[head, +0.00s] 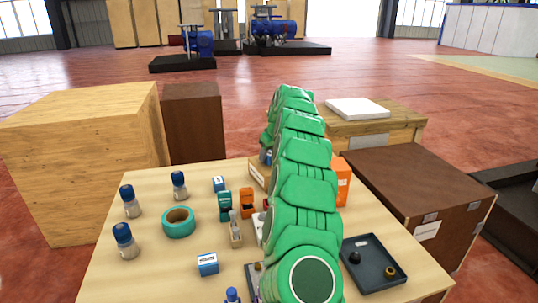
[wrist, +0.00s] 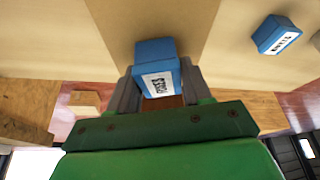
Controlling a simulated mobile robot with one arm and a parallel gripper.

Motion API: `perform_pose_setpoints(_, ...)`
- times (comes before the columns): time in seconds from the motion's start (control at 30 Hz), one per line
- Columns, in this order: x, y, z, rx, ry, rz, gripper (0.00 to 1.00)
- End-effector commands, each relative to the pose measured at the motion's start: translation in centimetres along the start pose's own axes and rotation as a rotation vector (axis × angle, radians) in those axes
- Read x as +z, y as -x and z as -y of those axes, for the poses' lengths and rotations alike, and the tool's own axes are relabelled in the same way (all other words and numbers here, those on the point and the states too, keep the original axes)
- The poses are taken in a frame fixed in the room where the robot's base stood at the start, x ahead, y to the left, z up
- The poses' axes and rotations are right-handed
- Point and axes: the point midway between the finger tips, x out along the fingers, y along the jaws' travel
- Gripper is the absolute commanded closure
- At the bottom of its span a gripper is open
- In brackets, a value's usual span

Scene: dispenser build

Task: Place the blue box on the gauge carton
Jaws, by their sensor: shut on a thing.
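In the wrist view my gripper (wrist: 158,84) is shut on a blue box (wrist: 155,54) with a white label, its grey fingers on either side. A brown cardboard surface (wrist: 189,24) lies beyond the held box; it looks like the carton's, but I cannot tell whether the box touches it. In the head view a tan carton (head: 257,173) with a label, likely the gauge carton, shows left of my green arm, partly hidden. The label is too small to read. A bit of blue (head: 265,156) shows by the carton; the gripper itself is mostly hidden there.
Other blue boxes stand on the table (head: 150,265), one near the carton (head: 218,184) and one nearer (head: 207,264). A teal tape roll (head: 178,222), blue-capped bottles (head: 131,201) and stamps (head: 225,205) stand left. An orange box (head: 343,181) and dark tray (head: 374,264) are right.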

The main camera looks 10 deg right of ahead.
Motion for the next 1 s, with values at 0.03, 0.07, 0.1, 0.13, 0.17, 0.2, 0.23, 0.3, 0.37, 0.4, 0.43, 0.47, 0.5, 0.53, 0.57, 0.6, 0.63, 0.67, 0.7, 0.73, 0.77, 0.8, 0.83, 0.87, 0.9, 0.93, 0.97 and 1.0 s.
perform_pose_setpoints(0.03, -0.01, 0.03, -0.02, 0.0, 0.0, 0.0, 0.84)
perform_pose_setpoints(0.07, -0.01, 0.03, -0.01, 0.0, 0.0, 0.0, 0.84)
perform_pose_setpoints(0.1, 0.0, 0.03, -0.02, 0.0, 0.0, 0.0, 0.84)
perform_pose_setpoints(0.13, 0.0, 0.03, -0.02, 0.0, 0.0, 0.0, 0.84)
perform_pose_setpoints(0.17, 0.01, 0.02, -0.02, 0.0, 0.0, 0.0, 0.84)
perform_pose_setpoints(0.2, 0.03, -0.01, -0.03, 0.0, 0.0, 0.0, 0.84)
perform_pose_setpoints(0.23, 0.06, -0.07, -0.03, 0.0, 0.0, 0.0, 0.84)
perform_pose_setpoints(0.3, 0.15, -0.23, -0.03, -0.001, 0.0, 0.001, 0.84)
perform_pose_setpoints(0.37, 0.14, -0.25, -0.02, 0.0, 0.0, 0.001, 0.45)
perform_pose_setpoints(0.4, 0.14, -0.24, -0.02, 0.0, 0.0, 0.001, 0.39)
perform_pose_setpoints(0.43, 0.14, -0.24, -0.02, 0.0, 0.0, 0.001, 0.34)
perform_pose_setpoints(0.47, 0.14, -0.24, -0.02, 0.0, 0.0, 0.001, 0.3)
perform_pose_setpoints(0.5, 0.14, -0.25, -0.02, 0.0, 0.0, 0.001, 0.26)
perform_pose_setpoints(0.53, 0.14, -0.25, -0.02, 0.0, 0.0, 0.001, 0.26)
perform_pose_setpoints(0.57, 0.14, -0.25, -0.02, 0.0, 0.0, 0.001, 0.26)
perform_pose_setpoints(0.6, 0.14, -0.25, -0.02, 0.0, 0.0, 0.001, 0.26)
perform_pose_setpoints(0.63, 0.14, -0.25, -0.02, 0.0, 0.0, 0.001, 0.26)
perform_pose_setpoints(0.67, 0.15, -0.25, -0.02, 0.0, 0.0, 0.001, 0.26)
perform_pose_setpoints(0.7, 0.14, -0.25, -0.02, 0.0, 0.0, 0.001, 0.26)
perform_pose_setpoints(0.73, 0.14, -0.25, -0.03, 0.0, 0.0, 0.001, 0.26)
perform_pose_setpoints(0.77, 0.13, -0.24, -0.02, 0.0, 0.0, 0.001, 0.26)
perform_pose_setpoints(0.8, 0.12, -0.22, -0.02, 0.0, 0.0, 0.001, 0.26)
perform_pose_setpoints(0.83, 0.1, -0.18, -0.02, 0.0, 0.0, 0.001, 0.26)
perform_pose_setpoints(0.87, 0.07, -0.14, -0.02, 0.0, 0.0, 0.0, 0.26)
perform_pose_setpoints(0.9, 0.02, -0.04, -0.02, 0.0, 0.0, 0.0, 0.26)
perform_pose_setpoints(0.93, -0.02, 0.05, -0.01, 0.0, 0.0, 0.0, 0.26)
perform_pose_setpoints(0.97, 0.0, 0.28, -0.05, 0.0, 0.0, -0.001, 0.26)
perform_pose_setpoints(1.0, 0.0, 0.6, -0.07, 0.0, -0.001, -0.001, 0.26)
